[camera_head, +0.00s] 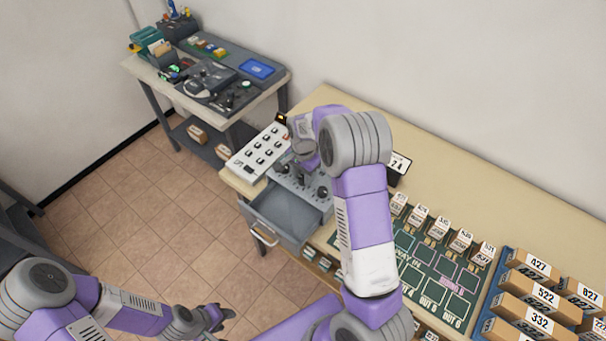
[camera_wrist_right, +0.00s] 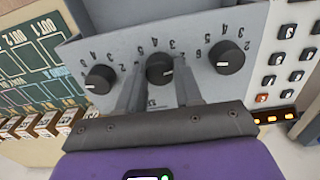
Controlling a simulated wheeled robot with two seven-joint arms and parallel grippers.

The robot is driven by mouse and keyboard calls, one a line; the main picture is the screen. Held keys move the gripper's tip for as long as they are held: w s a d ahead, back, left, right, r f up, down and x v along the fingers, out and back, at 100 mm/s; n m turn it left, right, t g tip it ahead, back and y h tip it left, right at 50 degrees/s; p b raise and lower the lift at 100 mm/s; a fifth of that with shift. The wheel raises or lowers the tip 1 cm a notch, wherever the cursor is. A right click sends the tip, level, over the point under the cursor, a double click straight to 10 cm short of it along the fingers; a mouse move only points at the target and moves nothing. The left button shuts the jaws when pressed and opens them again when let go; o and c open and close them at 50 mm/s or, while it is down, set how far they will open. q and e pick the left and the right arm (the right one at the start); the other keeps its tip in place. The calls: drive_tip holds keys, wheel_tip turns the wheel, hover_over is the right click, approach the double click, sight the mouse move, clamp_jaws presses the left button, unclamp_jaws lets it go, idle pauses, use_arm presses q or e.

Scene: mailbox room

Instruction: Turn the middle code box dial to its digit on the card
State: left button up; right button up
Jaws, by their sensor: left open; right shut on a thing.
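The grey code box (camera_head: 312,201) stands on the bench with its drawer (camera_head: 285,217) pulled open. In the right wrist view its middle dial (camera_wrist_right: 160,68) is a black knob with a white pointer mark, between two similar dials (camera_wrist_right: 100,79) (camera_wrist_right: 227,57). My right gripper (camera_wrist_right: 160,76) is shut on the middle dial, one finger on each side. In the head view my right arm hides part of the box. The card (camera_head: 399,163) stands behind my arm, partly hidden; a 7 and a 4 seem to show. My left gripper (camera_head: 222,314) is open and empty over the floor.
A white button panel (camera_head: 259,151) stands beside the code box. A green sorting board (camera_head: 433,270) with several labelled boxes and a blue rack (camera_head: 497,291) of numbered parcels lie to the right. A side table (camera_head: 257,92) stands at the back left. Floor at left is clear.

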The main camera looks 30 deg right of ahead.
sight(303, 177)
drive_tip(key=o, duration=1)
drive_tip(key=shift+o, duration=0.2)
wheel_tip(303, 177, up, 8)
drive_tip(key=shift+f, duration=0.2)
